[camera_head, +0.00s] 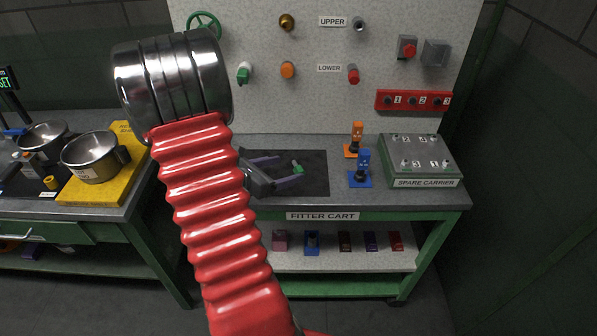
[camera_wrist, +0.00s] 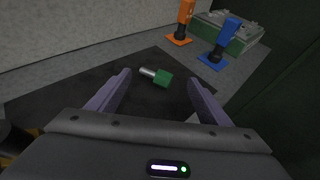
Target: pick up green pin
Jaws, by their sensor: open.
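The green pin (camera_head: 297,168) lies on its side on the dark mat (camera_head: 315,185) on the fitter cart. In the wrist view, the green pin (camera_wrist: 162,78) has a green head and a short silver shank pointing left. My gripper (camera_head: 291,171) is open above the mat, its two purple fingers apart. In the wrist view, the pin sits ahead of my gripper (camera_wrist: 158,80), between the lines of the fingers and near their tips. Nothing is held. Whether the fingertips are level with the pin cannot be told.
An orange tool (camera_head: 355,140) and a blue tool (camera_head: 361,170) stand upright on bases right of the mat. The spare carrier box (camera_head: 420,160) is at the cart's right end. A pegboard wall (camera_head: 300,100) with knobs rises behind. The mat around the pin is clear.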

